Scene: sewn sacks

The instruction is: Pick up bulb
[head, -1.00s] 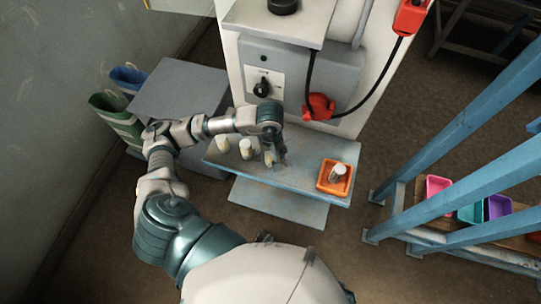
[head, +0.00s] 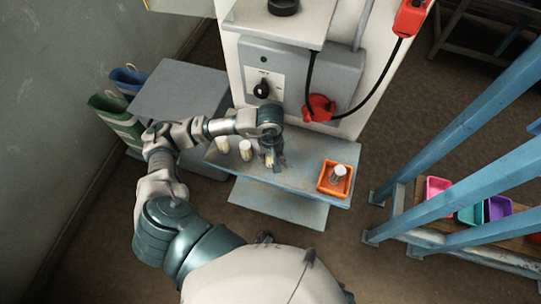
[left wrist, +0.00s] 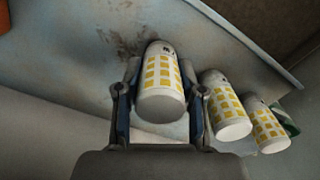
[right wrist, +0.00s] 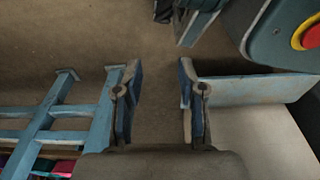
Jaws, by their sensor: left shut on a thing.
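My left gripper (head: 273,158) is shut on a white bulb with yellow patches (left wrist: 160,88), at the grey-blue shelf (head: 315,200). In the left wrist view its two fingers (left wrist: 161,98) are on either side of the bulb. Two similar bulbs, a middle one (head: 245,149) and a left one (head: 222,144), stand on the shelf to the left of the gripper. Another bulb (head: 340,171) is in the orange tray (head: 322,187) on the shelf's right part. My right gripper (right wrist: 157,85) is open and empty in the right wrist view; the head view does not show it.
A white machine with a grey control box (head: 285,70) and a red plug with a black cable (head: 319,108) rises behind the shelf. A blue frame (head: 460,188) with coloured bins (head: 470,213) stands right. A grey cabinet (head: 180,95) is left. Shelf space between held bulb and tray is clear.

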